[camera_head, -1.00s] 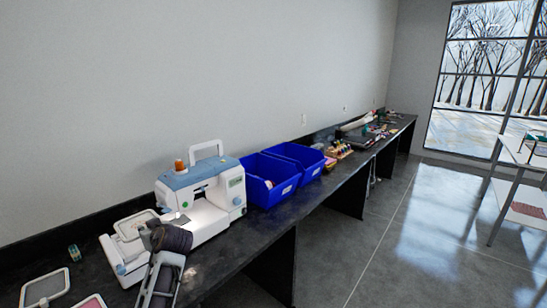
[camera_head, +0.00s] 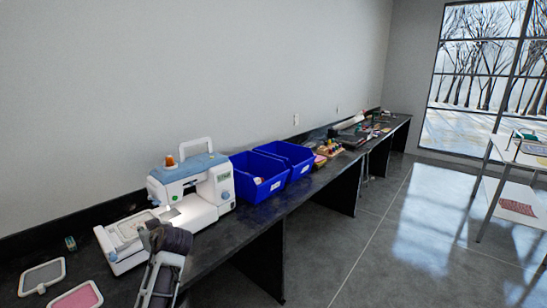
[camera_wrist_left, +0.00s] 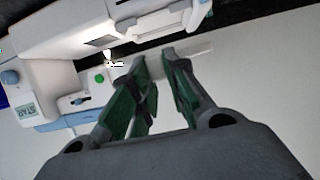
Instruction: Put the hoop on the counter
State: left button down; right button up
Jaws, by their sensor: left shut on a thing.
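A white-framed hoop with grey fabric (camera_head: 136,223) shows at the left end of the sewing machine, beside my left fingertips. I cannot tell whether it touches the machine bed. My left gripper (camera_head: 149,228) is shut on this hoop; the thin part between the fingers is hard to make out. In the left wrist view, the green-padded fingers (camera_wrist_left: 154,58) stand close together, in front of the white machine. The long black counter (camera_head: 222,248) runs along the wall. My right gripper is not in view.
The white and blue sewing machine (camera_head: 197,178) stands on the counter. Two blue bins (camera_head: 258,190) stand beyond it. A grey hoop (camera_head: 42,276) and a pink hoop (camera_head: 77,299) lie at the near left. A small green item (camera_head: 70,243) stands near the wall. Counter between them is bare.

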pick_arm(q)
jog(key=s+d+f+m+t+h, duration=0.4)
jog(key=s+d+f+m+h, duration=0.5)
jog(key=s+d+f, duration=0.6)
jog(key=d+f+h, duration=0.1)
jog(key=d+f, duration=0.1)
jog(key=d, duration=0.2)
jog(key=shift+s+f+m+t+p, duration=0.25)
jog(key=shift+s+m+t+p, duration=0.15)
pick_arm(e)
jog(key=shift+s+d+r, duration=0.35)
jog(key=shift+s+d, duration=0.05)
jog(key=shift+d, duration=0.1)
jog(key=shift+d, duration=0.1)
pick_arm(q)
jog(key=shift+a, duration=0.1)
